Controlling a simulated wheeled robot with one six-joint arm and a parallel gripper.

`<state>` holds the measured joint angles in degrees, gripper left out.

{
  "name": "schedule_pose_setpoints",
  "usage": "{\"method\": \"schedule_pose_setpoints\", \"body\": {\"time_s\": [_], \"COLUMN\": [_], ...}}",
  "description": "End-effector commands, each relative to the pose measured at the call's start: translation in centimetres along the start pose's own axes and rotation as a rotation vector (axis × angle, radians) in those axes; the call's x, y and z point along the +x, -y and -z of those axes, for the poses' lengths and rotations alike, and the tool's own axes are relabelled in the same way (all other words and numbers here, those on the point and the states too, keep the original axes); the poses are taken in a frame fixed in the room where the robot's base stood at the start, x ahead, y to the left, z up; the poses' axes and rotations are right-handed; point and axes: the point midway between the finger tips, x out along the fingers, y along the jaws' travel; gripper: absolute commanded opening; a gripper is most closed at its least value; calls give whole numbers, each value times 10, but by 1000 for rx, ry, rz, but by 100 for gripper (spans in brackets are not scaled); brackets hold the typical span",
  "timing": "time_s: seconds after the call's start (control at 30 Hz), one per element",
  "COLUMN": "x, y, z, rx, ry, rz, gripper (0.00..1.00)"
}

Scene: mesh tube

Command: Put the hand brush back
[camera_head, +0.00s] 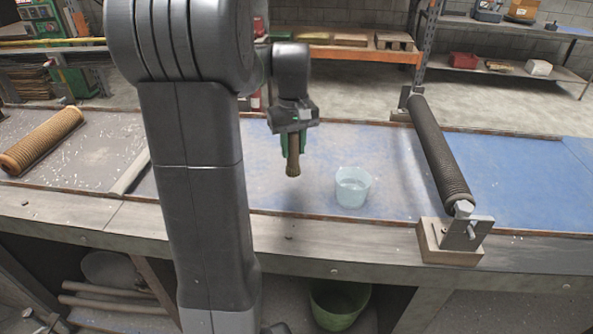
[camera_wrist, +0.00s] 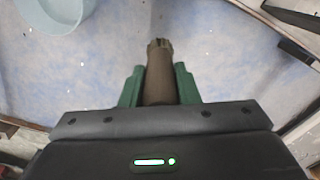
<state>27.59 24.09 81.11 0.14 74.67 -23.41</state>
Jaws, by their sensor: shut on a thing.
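My gripper (camera_head: 293,150) is above the blue bench surface, to the left of a clear bluish cup. Its green fingers are shut on a brown, rod-like thing, the hand brush (camera_head: 293,165), which points down in the head view. In the wrist view the brush (camera_wrist: 159,75) sticks out between the two green fingers of my gripper (camera_wrist: 159,85). Only this brown end shows; no bristles can be made out. The brush appears clear of the bench.
The cup (camera_head: 352,187) stands on the blue surface (camera_head: 400,205). A dark mesh-covered roller (camera_head: 438,150) on brackets is at the right. A tan ribbed roll (camera_head: 42,140) lies far left. A green bucket (camera_head: 338,303) is under the bench. Some blue surface beside the cup is free.

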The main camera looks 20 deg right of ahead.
Motion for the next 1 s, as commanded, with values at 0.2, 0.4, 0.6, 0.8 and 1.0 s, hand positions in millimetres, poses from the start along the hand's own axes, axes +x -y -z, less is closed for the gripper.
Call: {"method": "schedule_pose_setpoints", "body": {"time_s": [0.2,0.4,0.6,0.8,1.0], "x": [23,50,54,57,57], "y": [0,0,0,0,0], "z": [0,0,0,0,0], "rx": [-1,-1,-2,-2,-1], "ry": [1,2,-3,-2,-2], "rz": [0,0,-2,-1,-1], "gripper": [0,0,0,0,50]}}
